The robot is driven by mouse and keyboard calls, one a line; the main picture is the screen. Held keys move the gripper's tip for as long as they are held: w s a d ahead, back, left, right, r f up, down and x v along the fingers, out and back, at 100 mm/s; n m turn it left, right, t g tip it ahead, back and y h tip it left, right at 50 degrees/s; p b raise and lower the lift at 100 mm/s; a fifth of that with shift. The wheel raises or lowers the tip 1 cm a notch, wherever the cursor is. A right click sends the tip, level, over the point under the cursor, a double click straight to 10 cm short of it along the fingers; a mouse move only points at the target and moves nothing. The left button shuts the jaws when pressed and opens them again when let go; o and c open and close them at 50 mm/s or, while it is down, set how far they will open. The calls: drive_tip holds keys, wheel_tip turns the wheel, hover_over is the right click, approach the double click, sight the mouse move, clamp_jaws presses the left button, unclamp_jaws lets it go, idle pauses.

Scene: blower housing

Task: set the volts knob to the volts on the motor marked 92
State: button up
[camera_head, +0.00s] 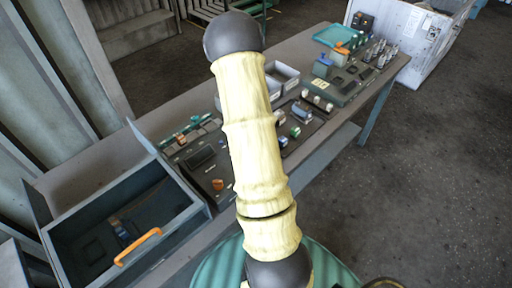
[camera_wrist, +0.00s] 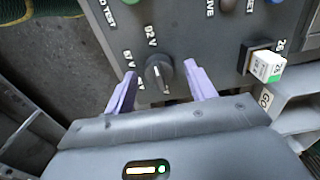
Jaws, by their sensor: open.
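The dark round knob (camera_wrist: 159,72) sits on a grey panel (camera_wrist: 215,45) in the wrist view. Its pale pointer line faces the lower edge of the picture. Several volt labels stand around its left and upper side, only partly legible. My gripper (camera_wrist: 161,88) is open, with one purple finger on each side of the knob. I see gaps between the fingers and the knob; whether the fingertips reach its height is unclear. In the head view my arm hides the gripper and the knob. I cannot make out a motor marked 92 in either view.
A white and green block (camera_wrist: 266,66) sits on the panel right of the knob. Small parts and devices cover the table's right end. Open floor lies right of it.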

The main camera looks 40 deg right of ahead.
wheel_tip(320, 180, up, 17)
drive_tip(key=b, duration=0.1)
drive_tip(key=shift+r+b, duration=0.2)
drive_tip(key=shift+b, duration=0.2)
idle(0.5)
drive_tip(key=s+a+f+n+t, duration=0.1)
drive_tip(key=s+a+n, duration=0.2)
drive_tip(key=a+n, duration=0.5)
drive_tip(key=s+a+f+n+t, duration=0.1)
drive_tip(key=s+a+n, duration=0.3)
drive_tip(key=a+n, duration=0.5)
drive_tip(key=a+f, duration=0.1)
drive_tip(key=a, duration=0.7)
drive_tip(key=shift+s+a+f+t, duration=0.2)
drive_tip(key=shift+a+f+t, duration=0.05)
drive_tip(key=shift+a+t, duration=0.05)
drive_tip(key=shift+c, duration=0.4)
